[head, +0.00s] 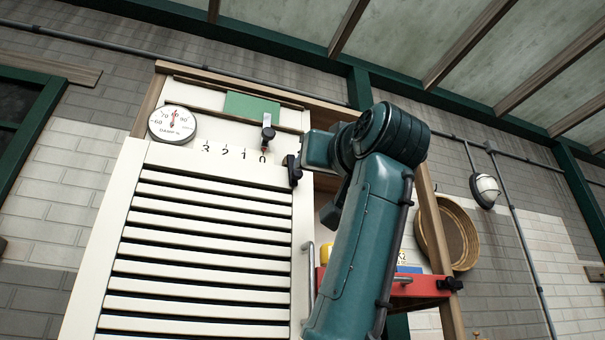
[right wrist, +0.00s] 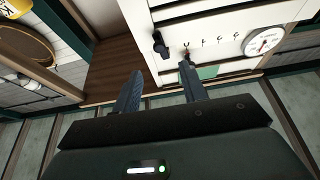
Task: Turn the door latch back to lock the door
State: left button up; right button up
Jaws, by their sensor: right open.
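The door (head: 208,240) is a cream louvred panel, and its slats fill the lower left of the head view. The black door latch (head: 293,170) is near its upper right corner, roughly upright. In the right wrist view, which is upside down, the latch (right wrist: 160,45) lies just beyond my fingertips, about in line with the gap between them. My right gripper (right wrist: 161,68) is open and empty, with its fingers apart. In the head view my right arm comes in from the lower right, and its fingers are hard to make out there. My left gripper is out of view.
Above the door are a 3-2-1-0 scale with a black slider (head: 267,134), a round damp gauge (head: 172,124) and a green plate (head: 253,106). The slider sits close to one fingertip in the wrist view. A red shelf (head: 420,287) and a round basket (head: 447,233) are at right.

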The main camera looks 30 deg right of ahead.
aim_at(298, 174)
jog(key=p+x, duration=0.3)
jog(key=x, duration=0.5)
jog(key=shift+w+d+r, duration=0.1)
jog(key=shift+d+r, duration=0.05)
jog(key=shift+w+d+r+p, duration=0.1)
jog(key=shift+w+d+p, duration=0.05)
jog(key=shift+w+p, duration=0.4)
jog(key=shift+c, duration=0.2)
